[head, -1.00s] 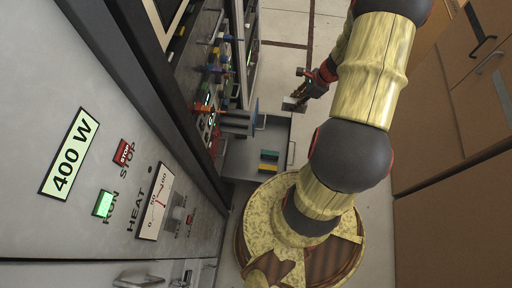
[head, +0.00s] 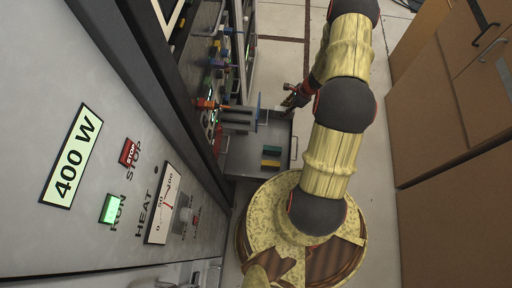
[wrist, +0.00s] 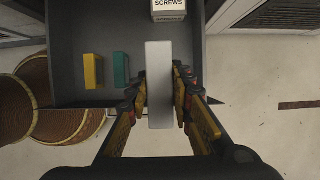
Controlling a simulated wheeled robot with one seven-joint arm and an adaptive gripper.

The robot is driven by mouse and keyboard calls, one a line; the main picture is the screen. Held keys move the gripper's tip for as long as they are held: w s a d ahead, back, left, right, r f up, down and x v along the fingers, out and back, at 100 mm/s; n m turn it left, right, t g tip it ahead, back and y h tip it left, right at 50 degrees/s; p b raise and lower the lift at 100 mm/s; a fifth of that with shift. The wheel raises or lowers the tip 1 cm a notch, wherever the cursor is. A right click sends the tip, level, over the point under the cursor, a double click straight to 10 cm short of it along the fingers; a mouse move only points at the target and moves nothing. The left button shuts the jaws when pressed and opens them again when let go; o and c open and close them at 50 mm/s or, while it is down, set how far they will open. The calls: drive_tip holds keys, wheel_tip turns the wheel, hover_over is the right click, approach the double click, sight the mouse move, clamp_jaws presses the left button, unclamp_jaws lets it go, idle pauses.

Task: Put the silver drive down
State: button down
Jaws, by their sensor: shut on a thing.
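The silver drive (wrist: 158,65) is a pale grey upright slab in the wrist view. My gripper (wrist: 159,90) is shut on it, with one finger on each side. Below it is an open grey drawer (wrist: 68,30); the drive appears over the drawer's right part, and I cannot tell its height above the floor of it. In the head view my gripper (head: 291,97) is by the far side of the drawer (head: 240,156), and the drive is too small and dark there to make out clearly.
In the drawer are a yellow block (wrist: 93,71), a teal block (wrist: 121,69) and a white box marked SCREWS (wrist: 170,9). The rack panel (head: 110,215) stands at left, with coloured connectors beyond. Brown cabinets (head: 450,190) stand at right. Bare floor shows right of the drawer.

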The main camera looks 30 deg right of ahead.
drive_tip(key=f, duration=0.3)
drive_tip(key=shift+w+a+f, duration=0.15)
drive_tip(key=shift+w+f, duration=0.05)
wheel_tip(320, 180, down, 18)
drive_tip(key=b, duration=0.6)
drive_tip(key=shift+f, duration=0.1)
drive_tip(key=c, duration=2)
unclamp_jaws()
drive_tip(key=shift+f, duration=0.15)
drive_tip(key=shift+c, duration=0.2)
drive_tip(key=o, duration=0.5)
drive_tip(key=shift+c, duration=0.2)
